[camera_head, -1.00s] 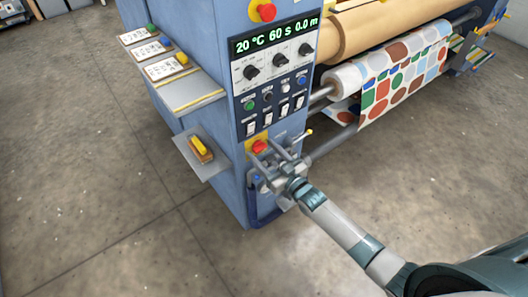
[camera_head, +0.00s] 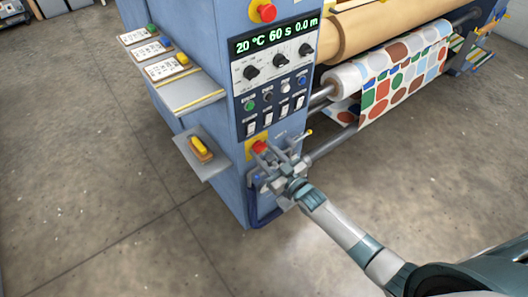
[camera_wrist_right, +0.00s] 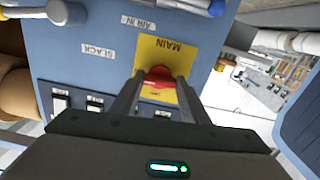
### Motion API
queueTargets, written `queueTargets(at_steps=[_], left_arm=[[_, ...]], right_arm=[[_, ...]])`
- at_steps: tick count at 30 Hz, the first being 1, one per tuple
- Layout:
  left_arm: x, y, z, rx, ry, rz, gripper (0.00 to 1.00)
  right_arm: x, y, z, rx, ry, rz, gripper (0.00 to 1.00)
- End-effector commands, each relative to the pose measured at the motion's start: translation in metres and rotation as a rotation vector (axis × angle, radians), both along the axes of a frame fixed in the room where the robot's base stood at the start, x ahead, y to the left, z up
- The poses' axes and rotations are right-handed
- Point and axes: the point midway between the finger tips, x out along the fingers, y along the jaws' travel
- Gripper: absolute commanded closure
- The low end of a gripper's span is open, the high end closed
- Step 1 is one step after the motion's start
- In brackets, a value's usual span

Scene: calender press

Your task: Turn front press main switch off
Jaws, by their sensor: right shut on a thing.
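The main switch (camera_head: 259,147) is a red knob on a yellow plate (camera_head: 249,150), low on the front of the blue press cabinet (camera_head: 220,98). In the right wrist view the red knob (camera_wrist_right: 158,77) sits between my fingertips, on the yellow plate marked MAIN (camera_wrist_right: 165,52). My right gripper (camera_head: 271,151) is shut on the knob; its fingers (camera_wrist_right: 155,90) hide part of it. The lower plate lettering is partly covered. My left gripper is not in view.
Above the switch are rocker switches, coloured buttons, dials and a display (camera_head: 275,38) reading 20 °C, 60 s, 0.0 m. A red emergency knob (camera_head: 266,12) is at the top. Side shelves (camera_head: 190,92) jut out left. Patterned fabric (camera_head: 400,75) hangs right. The floor in front is clear.

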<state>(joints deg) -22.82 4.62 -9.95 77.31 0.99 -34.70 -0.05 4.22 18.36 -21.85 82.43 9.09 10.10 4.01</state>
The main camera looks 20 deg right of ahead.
Motion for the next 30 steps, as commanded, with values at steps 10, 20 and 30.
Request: queueTargets(at_steps=[10,20,30], left_arm=[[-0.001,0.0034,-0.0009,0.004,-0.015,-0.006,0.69],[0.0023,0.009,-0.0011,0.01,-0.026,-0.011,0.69],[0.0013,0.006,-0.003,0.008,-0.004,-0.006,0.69]], right_arm=[[-0.0002,0.0002,0.0001,-0.243,-0.087,-0.001,0.82],[-0.0003,-0.0001,-0.0007,-0.538,-0.195,-0.001,0.82],[-0.0006,0.0004,-0.0015,-0.84,-0.305,0.0,0.82]])
